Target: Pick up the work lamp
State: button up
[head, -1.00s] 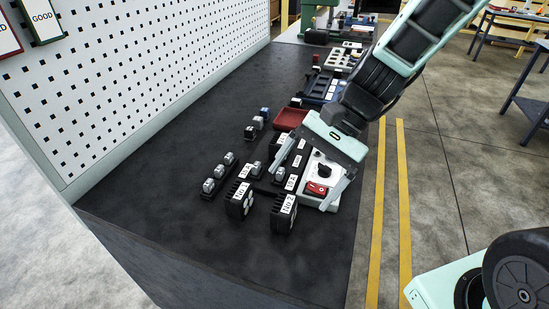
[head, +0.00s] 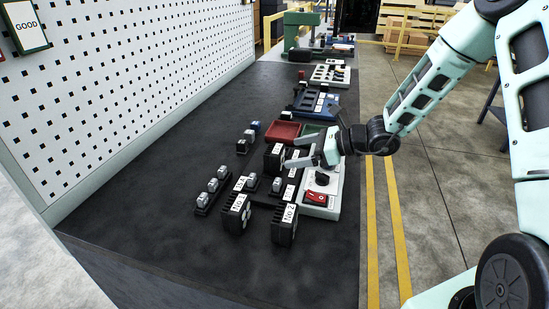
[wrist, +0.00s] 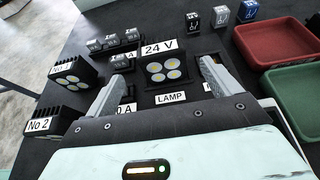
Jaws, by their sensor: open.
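A black work lamp with four light discs (wrist: 168,72) sits at the spot labelled LAMP, beside a 24 V label, in the wrist view. In the head view a finned black lamp (head: 273,157) stands at the gripper's fingertips. My gripper (head: 296,152) reaches in from the right, open. In the wrist view its two fingers (wrist: 160,74) stand on either side of the lamp with gaps; contact cannot be told. Two similar lamps, No 1 (head: 235,213) and No 2 (head: 285,225), stand nearer the front; they also show at the left of the wrist view.
A red tray (head: 283,132) and a green tray (wrist: 295,100) lie beyond. Small fuse-like parts (head: 211,191) stand left. The front bench top is clear; a perforated panel borders the left.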

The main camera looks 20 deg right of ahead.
aim_at(269, 156)
jog(key=p+x, duration=0.2)
jog(key=x, duration=0.7)
jog(key=shift+w+f, duration=0.15)
jog(key=shift+w, duration=0.05)
jog(key=c, duration=1.3)
jog(key=shift+c, duration=0.5)
